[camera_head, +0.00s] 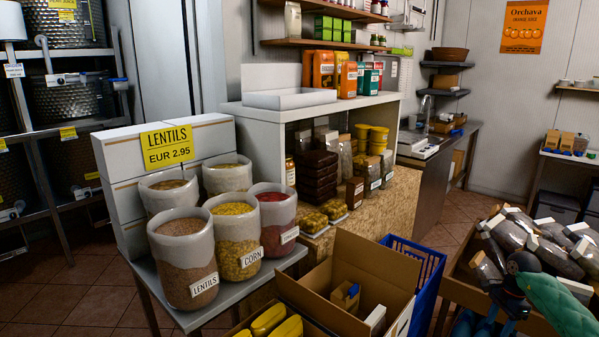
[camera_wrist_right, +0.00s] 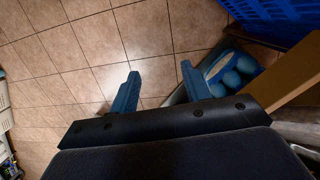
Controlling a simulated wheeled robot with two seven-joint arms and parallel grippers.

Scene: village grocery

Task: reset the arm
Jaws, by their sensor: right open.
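My right gripper (camera_wrist_right: 158,68) shows in the wrist view with its two blue fingers spread apart. Nothing is between them, and tiled floor (camera_wrist_right: 155,30) shows beyond. In the head view, part of my right arm comes in at the lower right, over the crate of dark bags. My left gripper is in neither view.
Several bags (camera_head: 507,235) fill a crate at the right. A blue crate (camera_head: 428,268) and an open cardboard box (camera_head: 322,287) stand left of it. Sacks of lentils (camera_head: 182,262) and corn (camera_head: 236,238) stand on a table. Blue round items (camera_wrist_right: 232,72) lie near the right finger.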

